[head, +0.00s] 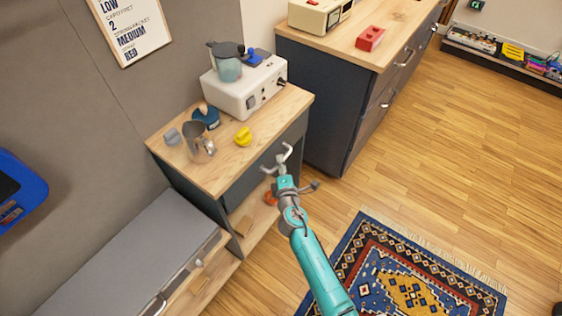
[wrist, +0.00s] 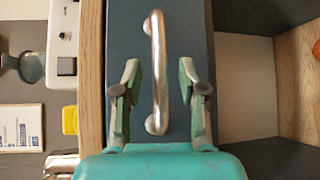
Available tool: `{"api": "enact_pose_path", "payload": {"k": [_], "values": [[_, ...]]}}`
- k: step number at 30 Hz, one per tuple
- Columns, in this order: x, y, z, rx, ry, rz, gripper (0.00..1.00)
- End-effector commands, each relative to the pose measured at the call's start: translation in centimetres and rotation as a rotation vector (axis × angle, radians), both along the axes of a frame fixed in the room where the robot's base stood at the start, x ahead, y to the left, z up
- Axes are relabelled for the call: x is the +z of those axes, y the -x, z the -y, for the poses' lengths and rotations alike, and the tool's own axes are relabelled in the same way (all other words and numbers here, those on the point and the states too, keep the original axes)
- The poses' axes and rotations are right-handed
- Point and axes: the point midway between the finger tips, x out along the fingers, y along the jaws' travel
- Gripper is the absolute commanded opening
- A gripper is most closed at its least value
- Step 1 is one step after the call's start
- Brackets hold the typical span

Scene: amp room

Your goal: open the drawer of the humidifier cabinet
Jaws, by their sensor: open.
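The cabinet has a wooden top (head: 233,160) and a dark drawer front (head: 243,182), which looks shut. In the wrist view the drawer front (wrist: 185,25) fills the middle, with a silver bar handle (wrist: 157,75) running up and down the picture. My gripper (head: 277,159) is in front of the drawer in the head view. In the wrist view my gripper (wrist: 160,72) is open, with one finger on each side of the handle's lower half. A gap shows between each finger and the bar. The head view does not show the handle clearly.
On the cabinet stand a white device (head: 243,88), a metal pitcher (head: 199,143) and a yellow object (head: 243,137). An open shelf below holds an orange object (head: 270,198). A larger dark cabinet (head: 325,105) stands close behind. A rug (head: 400,275) lies on otherwise free floor at right.

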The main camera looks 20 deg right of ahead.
Motion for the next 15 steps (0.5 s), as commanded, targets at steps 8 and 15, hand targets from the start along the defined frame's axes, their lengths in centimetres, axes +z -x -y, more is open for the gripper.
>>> {"api": "enact_pose_path", "payload": {"k": [8, 15], "values": [[-0.2, -1.7, 0.3, 0.0, -0.001, 0.0, 0.41], [-0.3, -1.7, 0.3, 0.0, -0.001, 0.0, 0.41]]}}
